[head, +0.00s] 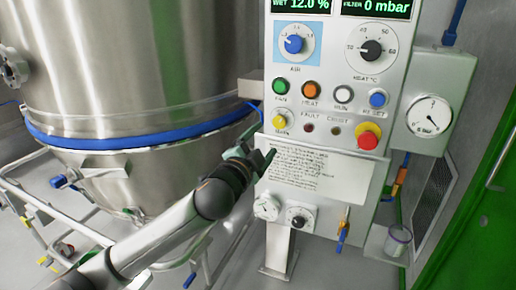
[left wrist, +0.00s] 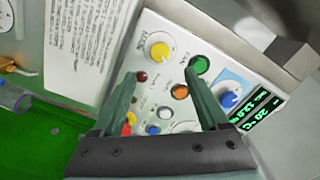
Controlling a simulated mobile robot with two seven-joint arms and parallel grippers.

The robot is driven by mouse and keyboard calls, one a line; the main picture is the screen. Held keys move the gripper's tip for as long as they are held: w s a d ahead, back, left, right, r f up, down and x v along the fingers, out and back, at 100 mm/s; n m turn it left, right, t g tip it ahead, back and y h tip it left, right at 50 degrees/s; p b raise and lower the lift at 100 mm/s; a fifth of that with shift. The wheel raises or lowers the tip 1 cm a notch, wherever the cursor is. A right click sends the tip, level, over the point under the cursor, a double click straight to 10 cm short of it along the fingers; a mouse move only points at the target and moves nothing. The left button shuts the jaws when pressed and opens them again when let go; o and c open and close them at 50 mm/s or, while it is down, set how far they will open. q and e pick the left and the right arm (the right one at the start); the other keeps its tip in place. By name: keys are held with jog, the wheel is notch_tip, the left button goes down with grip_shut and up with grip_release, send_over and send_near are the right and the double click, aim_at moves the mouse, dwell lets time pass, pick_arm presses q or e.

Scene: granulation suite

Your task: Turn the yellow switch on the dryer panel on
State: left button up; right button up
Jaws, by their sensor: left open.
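The yellow switch (head: 279,121) is a round knob at the lower left of the light grey dryer panel (head: 325,107). In the left wrist view the yellow switch (left wrist: 159,51) sits on a pale round base, and I cannot tell its setting. My left gripper (head: 262,148) is open and empty, just below and left of the switch in the head view. In the left wrist view its two fingers (left wrist: 161,75) are spread, with the switch beyond and between their tips. The switch appears apart from both fingers. My right gripper is not in view.
Green (head: 280,86), orange (head: 311,89) and white (head: 343,94) buttons sit above the switch. A red emergency button (head: 367,140) and blue button (head: 377,98) are to the right. A printed notice (head: 310,169) is below. A large steel vessel (head: 130,60) stands at left.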

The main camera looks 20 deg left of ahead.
pick_arm(q)
jog(key=shift+s, duration=1.35)
jog(key=s+d+f+n+g+h+p, duration=0.1)
jog(key=s+f+g, duration=0.15)
jog(key=f, duration=0.45)
jog(key=s+d+f+n+g+p, duration=0.1)
jog(key=s+d+f+n+p, duration=0.15)
jog(key=f, duration=0.45)
jog(key=s+d+f+n+g+h+p, duration=0.15)
jog(key=s+f, duration=0.25)
jog(key=f, duration=0.4)
jog(key=s+f+n+g+p, duration=0.1)
jog(key=s+f+n, duration=0.1)
jog(key=s+f, duration=0.5)
jog(key=s+f+n+g+p, duration=0.1)
jog(key=s+f+n+g, duration=0.1)
jog(key=s+f, duration=0.5)
jog(key=s+a+n, duration=0.1)
jog(key=s, duration=0.5)
jog(key=shift+s+g+y, duration=0.15)
jog(key=shift+g+y, duration=0.15)
jog(key=shift+y, duration=0.05)
jog(key=shift+o, duration=0.4)
